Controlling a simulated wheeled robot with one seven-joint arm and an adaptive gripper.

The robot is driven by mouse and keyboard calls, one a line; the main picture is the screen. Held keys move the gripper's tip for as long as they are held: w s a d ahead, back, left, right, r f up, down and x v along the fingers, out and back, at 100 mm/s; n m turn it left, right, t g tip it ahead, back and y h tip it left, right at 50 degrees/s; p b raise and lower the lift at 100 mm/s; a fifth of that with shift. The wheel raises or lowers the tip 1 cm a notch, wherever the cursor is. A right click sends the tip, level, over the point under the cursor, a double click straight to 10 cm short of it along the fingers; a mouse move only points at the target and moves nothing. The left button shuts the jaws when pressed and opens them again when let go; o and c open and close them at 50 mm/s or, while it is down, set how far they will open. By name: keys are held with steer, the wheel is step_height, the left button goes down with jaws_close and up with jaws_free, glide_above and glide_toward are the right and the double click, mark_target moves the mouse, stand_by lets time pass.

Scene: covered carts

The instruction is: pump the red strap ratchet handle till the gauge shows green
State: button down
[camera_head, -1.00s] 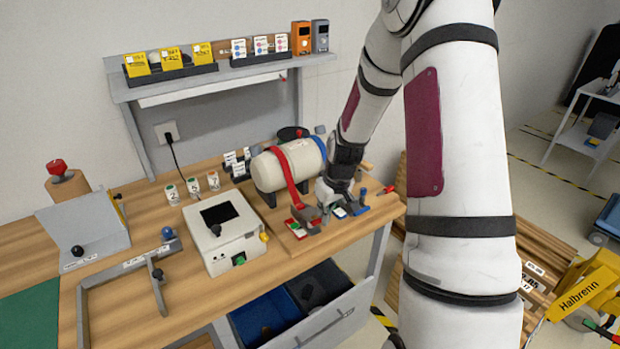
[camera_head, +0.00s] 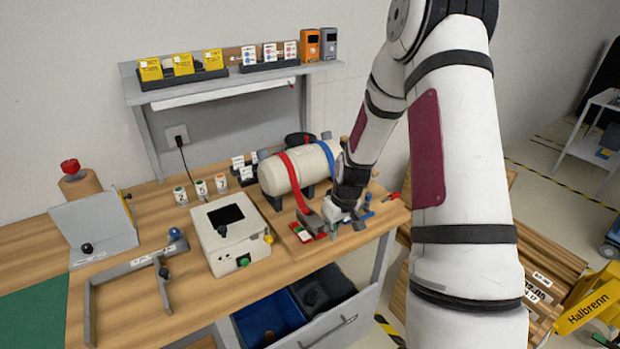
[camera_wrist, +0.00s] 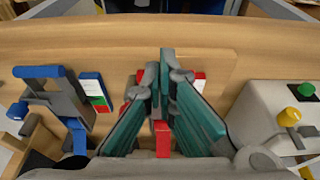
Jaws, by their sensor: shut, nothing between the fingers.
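A cream tank (camera_head: 277,175) lies on the bench with a red strap (camera_head: 291,177) and a blue strap (camera_head: 327,152) around it. The red strap runs down to a grey ratchet handle (camera_head: 311,221) at the front. Its gauge (camera_head: 303,234) shows red, white and green patches, too small to read. My gripper (camera_head: 335,215) is low, just right of this ratchet. In the wrist view my gripper (camera_wrist: 167,58) is shut and empty. Its fingers hide most of the red ratchet; the red strap (camera_wrist: 162,140) and part of the gauge (camera_wrist: 199,79) show beside them.
The blue ratchet (camera_wrist: 45,90) and its gauge (camera_wrist: 96,92) stand close on the left in the wrist view. A white box with a dark screen (camera_head: 224,214) stands left of the tank. Several small labelled cups (camera_head: 201,188) stand behind it. A shelf (camera_head: 230,84) overhangs the back.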

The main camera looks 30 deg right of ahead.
steer(key=s+r+p, duration=0.2)
steer(key=s+r, duration=0.6)
steer(key=r, duration=0.2)
steer(key=w+a+r+g+b, duration=0.1)
steer(key=w+r+b, duration=0.2)
steer(key=w+b, duration=0.6)
steer(key=f, duration=1.2)
steer(key=shift+w+f, duration=0.15)
steer(key=shift+w, duration=0.1)
steer(key=shift+f, duration=0.15)
